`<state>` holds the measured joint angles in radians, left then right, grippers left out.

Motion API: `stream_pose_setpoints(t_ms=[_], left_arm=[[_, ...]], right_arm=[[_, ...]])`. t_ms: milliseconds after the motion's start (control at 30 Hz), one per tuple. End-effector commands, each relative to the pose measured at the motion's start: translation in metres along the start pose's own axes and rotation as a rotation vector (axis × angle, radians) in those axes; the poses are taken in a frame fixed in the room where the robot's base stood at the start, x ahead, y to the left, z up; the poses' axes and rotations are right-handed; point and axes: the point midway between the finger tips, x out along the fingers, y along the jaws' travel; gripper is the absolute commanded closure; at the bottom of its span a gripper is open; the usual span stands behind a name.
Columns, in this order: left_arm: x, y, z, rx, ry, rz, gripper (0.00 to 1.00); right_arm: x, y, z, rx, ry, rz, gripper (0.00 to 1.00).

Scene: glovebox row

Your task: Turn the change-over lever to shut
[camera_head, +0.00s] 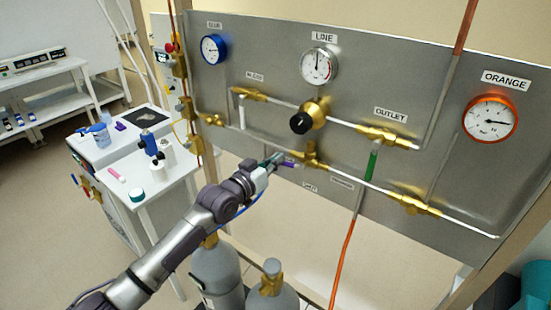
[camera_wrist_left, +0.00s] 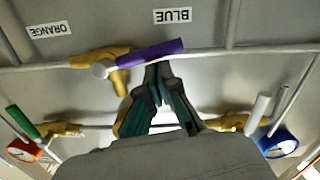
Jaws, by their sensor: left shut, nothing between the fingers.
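The change-over lever has a purple handle (camera_head: 289,164) on a brass valve (camera_head: 313,155) at the middle of the grey panel's lower pipe. The handle points left from the valve in the head view. In the wrist view the purple handle (camera_wrist_left: 150,53) lies nearly along the pipe, slightly tilted, its free end near the BLUE label (camera_wrist_left: 172,16). My left gripper (camera_head: 275,158) is shut and empty at the handle's free half; in the wrist view its fingertips (camera_wrist_left: 158,68) are right beside the handle, and I cannot tell if they touch. My right gripper is out of view.
A green handle (camera_head: 372,165) hangs below the outlet valve, right of the lever. A white handle (camera_head: 242,113) is on the left valve. A black-knobbed regulator (camera_head: 302,122) sits above. Gas cylinders (camera_head: 216,275) stand below the panel, and a cluttered bench (camera_head: 165,187) is left.

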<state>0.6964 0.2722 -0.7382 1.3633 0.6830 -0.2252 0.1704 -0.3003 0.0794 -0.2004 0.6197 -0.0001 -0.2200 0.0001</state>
Motion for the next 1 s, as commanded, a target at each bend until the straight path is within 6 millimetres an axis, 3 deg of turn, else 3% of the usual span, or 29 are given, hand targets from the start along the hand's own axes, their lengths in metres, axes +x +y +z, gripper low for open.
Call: stream_pose_setpoints(t_ms=[667, 1000], left_arm=[[0.0, -0.002, 0.005, -0.065, 0.001, 0.003, 1.0], [0.001, -0.004, 0.017, -0.205, -0.001, 0.01, 1.0]], right_arm=[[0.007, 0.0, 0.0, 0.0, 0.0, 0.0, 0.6], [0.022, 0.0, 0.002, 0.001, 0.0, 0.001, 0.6]])
